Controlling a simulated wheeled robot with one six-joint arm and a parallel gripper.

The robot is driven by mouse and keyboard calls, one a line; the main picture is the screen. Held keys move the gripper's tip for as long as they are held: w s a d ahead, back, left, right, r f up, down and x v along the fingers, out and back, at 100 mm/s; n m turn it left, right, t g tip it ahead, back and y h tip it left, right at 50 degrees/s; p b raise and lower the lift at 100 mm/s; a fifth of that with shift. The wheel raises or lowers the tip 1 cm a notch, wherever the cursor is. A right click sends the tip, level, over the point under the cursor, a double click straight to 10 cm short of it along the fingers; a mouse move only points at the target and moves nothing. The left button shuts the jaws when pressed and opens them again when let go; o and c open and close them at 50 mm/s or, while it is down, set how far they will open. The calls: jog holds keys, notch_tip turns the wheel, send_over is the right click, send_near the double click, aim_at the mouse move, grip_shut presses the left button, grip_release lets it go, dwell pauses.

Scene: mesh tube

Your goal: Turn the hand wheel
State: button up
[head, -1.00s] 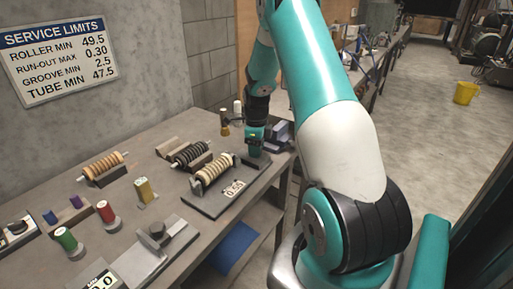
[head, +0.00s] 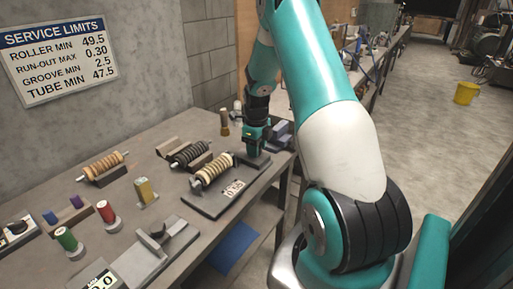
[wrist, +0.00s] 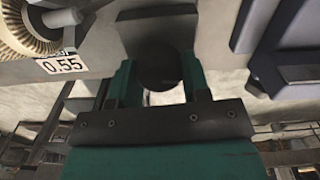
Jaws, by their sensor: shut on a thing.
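The hand wheel (wrist: 163,72) is a dark round disc in the wrist view. It sits between the two green fingers of my gripper (wrist: 159,64), which is shut on it from both sides. In the head view my gripper (head: 256,143) is at the right end of the roller fixture (head: 222,196), and the wheel is mostly hidden behind the fingers. A ribbed tan roller (head: 212,170) lies in the fixture.
A dark ribbed roller (head: 190,152) and another tan roller (head: 103,167) rest on cradles to the left. Colored spools, such as a red one (head: 105,211), stand at the front left. Grey blocks (head: 279,134) lie close beside my gripper. The bench's right edge is near.

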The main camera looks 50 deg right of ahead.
jog(key=o, duration=0.9)
jog(key=shift+o, duration=0.2)
notch_tip(320, 180, up, 18)
jog(key=b, duration=0.2)
jog(key=shift+f, duration=0.25)
jog(key=s+a+r+n+t+y, duration=0.1)
jog(key=s+a+n, duration=0.1)
jog(key=a+n, duration=1.05)
jog(key=s+a+r+n+y, duration=0.1)
jog(key=s+a+r+n, duration=0.1)
jog(key=a+n, duration=1.05)
jog(key=s+a+f+n+g+y, duration=0.1)
jog(key=s+a+n+y, duration=0.1)
jog(key=s+a+n, duration=1.4)
jog(key=shift+s+a+f, duration=0.15)
jog(key=shift+a+f, duration=0.1)
jog(key=shift+a, duration=0.15)
